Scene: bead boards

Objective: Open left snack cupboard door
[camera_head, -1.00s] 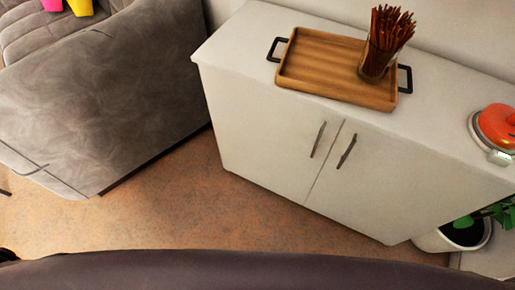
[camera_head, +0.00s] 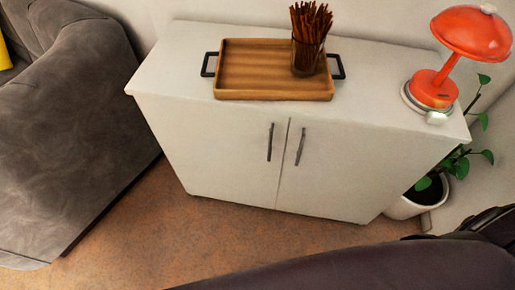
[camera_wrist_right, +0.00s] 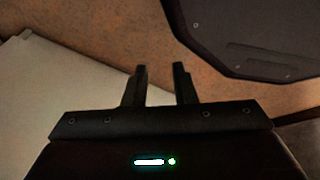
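A white cupboard (camera_head: 225,165) stands against the wall in the head view, with two doors, both shut. The left door (camera_head: 215,150) has a dark vertical handle (camera_head: 270,142) near the middle seam. The right door (camera_head: 350,165) has a similar handle (camera_head: 300,146) just right of the seam. My right gripper (camera_wrist_right: 160,70) shows in the right wrist view, fingers apart with nothing between them, above the brown floor. A pale flat surface lies to its left there. My left gripper is not in view.
A wooden tray (camera_head: 255,70) with a glass of brown sticks (camera_head: 308,55) and an orange lamp (camera_head: 435,88) stand on the cupboard top. A grey sofa (camera_head: 75,130) is at left, a potted plant (camera_head: 405,207) at right. Floor (camera_head: 230,235) before the cupboard is clear.

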